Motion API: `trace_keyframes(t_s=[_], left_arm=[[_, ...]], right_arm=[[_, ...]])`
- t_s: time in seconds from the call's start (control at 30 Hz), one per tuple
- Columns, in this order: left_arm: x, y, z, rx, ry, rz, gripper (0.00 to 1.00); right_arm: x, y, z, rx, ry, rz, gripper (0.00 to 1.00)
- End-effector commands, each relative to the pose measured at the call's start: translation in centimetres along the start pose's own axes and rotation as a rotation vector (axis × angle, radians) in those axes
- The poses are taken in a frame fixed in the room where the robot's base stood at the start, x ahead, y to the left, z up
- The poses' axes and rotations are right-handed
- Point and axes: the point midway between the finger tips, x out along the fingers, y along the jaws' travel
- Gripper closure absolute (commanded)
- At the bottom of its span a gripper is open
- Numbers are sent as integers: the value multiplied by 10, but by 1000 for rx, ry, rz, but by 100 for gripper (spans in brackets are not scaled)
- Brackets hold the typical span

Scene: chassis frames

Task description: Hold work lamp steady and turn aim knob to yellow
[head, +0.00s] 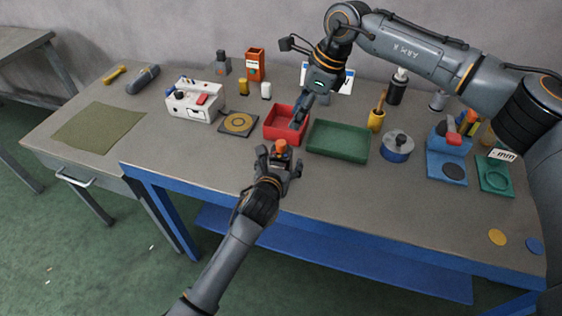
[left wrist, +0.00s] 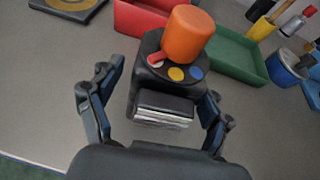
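The work lamp (head: 281,148) stands near the table's front edge, with an orange cylinder on a dark base. In the left wrist view its orange cylinder (left wrist: 188,35) rises above the base. The base has a yellow dot (left wrist: 176,74), a blue dot (left wrist: 196,73) and a red piece (left wrist: 155,58) beside a pale spot at the left. My left gripper (head: 278,168) is open, with one finger on either side of the lamp; gaps show in the wrist view (left wrist: 158,105). My right gripper (head: 299,116) points down over the red bin, apart from the lamp; its fingers are too small to judge.
The red bin (head: 271,132) and green tray (head: 338,153) stand just behind the lamp. A dark pad with a yellow ring (head: 238,124) lies to the left. A blue-sided round container (head: 397,147) stands to the right. The front right tabletop is mostly clear.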

Motion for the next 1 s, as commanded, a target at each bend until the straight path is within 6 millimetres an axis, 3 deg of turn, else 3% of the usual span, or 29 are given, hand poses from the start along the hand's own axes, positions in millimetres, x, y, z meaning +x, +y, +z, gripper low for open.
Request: trace_keyframes(t_s=[0.03, 0.3, 0.4, 0.57, 1.0], left_arm=[[0, 0, 0, 0, 0, 0, 35], [0, 0, 0, 0, 1, 0, 90], [0, 0, -1, 0, 1, 0, 92], [0, 0, -1, 0, 2, 0, 92], [0, 0, -1, 0, 2, 0, 92]], right_arm=[[0, 0, 0, 0, 0, 0, 62], [0, 0, 0, 0, 0, 0, 62], [0, 0, 0, 7, 1, 0, 50], [0, -2, 5, 115, 26, -4, 50], [-6, -8, 33, 982, 193, -115, 50]])
